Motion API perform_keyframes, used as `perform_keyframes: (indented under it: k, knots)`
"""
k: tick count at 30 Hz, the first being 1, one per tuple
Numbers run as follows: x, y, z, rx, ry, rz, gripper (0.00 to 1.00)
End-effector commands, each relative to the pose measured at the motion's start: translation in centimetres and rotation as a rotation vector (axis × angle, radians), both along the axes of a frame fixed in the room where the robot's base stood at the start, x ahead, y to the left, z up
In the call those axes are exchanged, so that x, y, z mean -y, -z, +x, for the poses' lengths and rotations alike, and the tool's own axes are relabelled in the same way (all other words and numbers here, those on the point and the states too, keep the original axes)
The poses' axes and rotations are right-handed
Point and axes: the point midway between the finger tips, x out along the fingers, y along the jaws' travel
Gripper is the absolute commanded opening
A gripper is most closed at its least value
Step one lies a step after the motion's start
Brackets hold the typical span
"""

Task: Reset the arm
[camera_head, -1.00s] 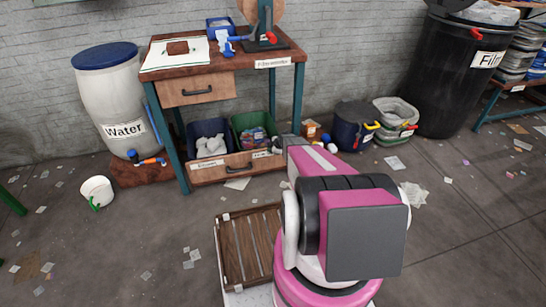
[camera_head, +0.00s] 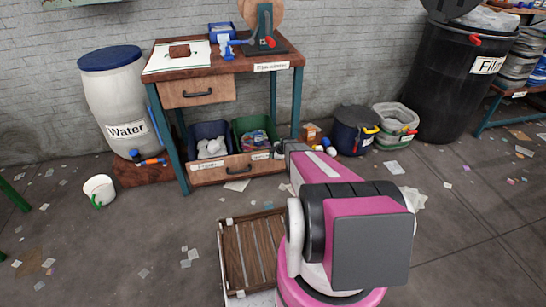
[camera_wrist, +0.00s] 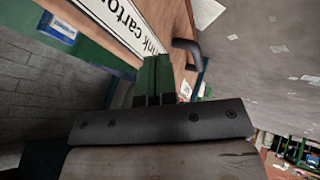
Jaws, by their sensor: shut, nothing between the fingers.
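My arm (camera_head: 372,240), pink, black and white, stands at the lower right of the head view and reaches forward toward the workbench. The gripper itself is hidden behind the arm there. In the wrist view my gripper (camera_wrist: 156,65) shows two dark green fingers lying together, shut and empty. Behind them is a wooden drawer front with a white label (camera_wrist: 110,22) partly reading "ink carton" and a dark handle (camera_wrist: 188,50). The depth gap between fingers and drawer cannot be told.
The workbench (camera_head: 205,67) stands by the brick wall with bins on its low shelf. A "Water" barrel (camera_head: 112,100) is left, a black barrel (camera_head: 445,95) right. A wooden crate (camera_head: 248,250) sits beside my arm.

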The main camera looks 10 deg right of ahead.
Motion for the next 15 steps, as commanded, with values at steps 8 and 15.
perform_keyframes:
  k: [8,15]
  knots:
    - [1.7,-4.0,-2.6,0.000,0.000,-0.001,0.00]
    - [3.0,-6.6,-4.1,-0.001,-0.002,0.000,0.00]
